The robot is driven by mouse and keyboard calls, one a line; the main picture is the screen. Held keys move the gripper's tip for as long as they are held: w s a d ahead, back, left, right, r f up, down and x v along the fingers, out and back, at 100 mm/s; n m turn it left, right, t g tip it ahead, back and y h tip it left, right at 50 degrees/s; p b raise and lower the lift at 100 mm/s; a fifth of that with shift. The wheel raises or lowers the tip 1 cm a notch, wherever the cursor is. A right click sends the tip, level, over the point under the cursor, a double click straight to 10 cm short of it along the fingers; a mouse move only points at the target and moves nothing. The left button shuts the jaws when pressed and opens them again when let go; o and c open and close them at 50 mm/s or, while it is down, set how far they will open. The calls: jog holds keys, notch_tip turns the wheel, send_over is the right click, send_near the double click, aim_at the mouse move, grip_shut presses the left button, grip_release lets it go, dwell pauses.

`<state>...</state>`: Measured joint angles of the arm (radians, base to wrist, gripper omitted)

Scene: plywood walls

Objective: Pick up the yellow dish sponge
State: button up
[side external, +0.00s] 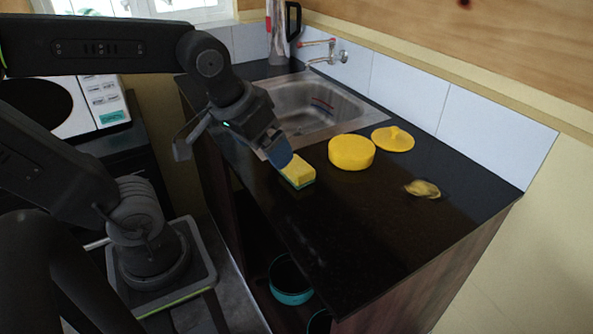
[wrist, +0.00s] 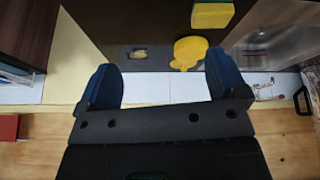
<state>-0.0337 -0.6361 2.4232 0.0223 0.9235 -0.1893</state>
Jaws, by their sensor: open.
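The yellow dish sponge (side external: 299,174) lies on the dark countertop, with a green layer along its bottom edge. In the wrist view the sponge (wrist: 212,13) shows at the top, right of centre, cut off by the frame edge. My gripper (side external: 281,156) is just up and left of the sponge in the side view, its fingertip overlapping the sponge's left end. I cannot tell whether they touch. In the wrist view my gripper (wrist: 164,82) has its two blue fingers wide apart with nothing between them.
A round yellow container (side external: 352,153) stands right of the sponge, with a yellow knobbed lid (side external: 393,139) behind it. A small yellowish item (side external: 422,189) lies farther right. A metal sink (side external: 315,104) is behind the sponge. The countertop's front right (side external: 365,245) is clear.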

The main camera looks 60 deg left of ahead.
jog(key=w+a+f+n+g, duration=0.1)
jog(key=w+a+n+g, duration=0.2)
jog(key=w+a+n, duration=0.35)
jog(key=n+g+y, duration=0.1)
jog(key=n+g, duration=0.1)
jog(key=n, duration=0.8)
send_near(297, 165)
jog(key=f, duration=0.6)
jog(key=shift+s+a, duration=0.25)
jog(key=shift+a, duration=0.1)
jog(key=f, duration=0.3)
jog(key=a+f, duration=0.1)
jog(key=f, duration=0.1)
jog(key=shift+w, duration=0.25)
jog(key=shift+d, duration=0.1)
jog(key=c, duration=1)
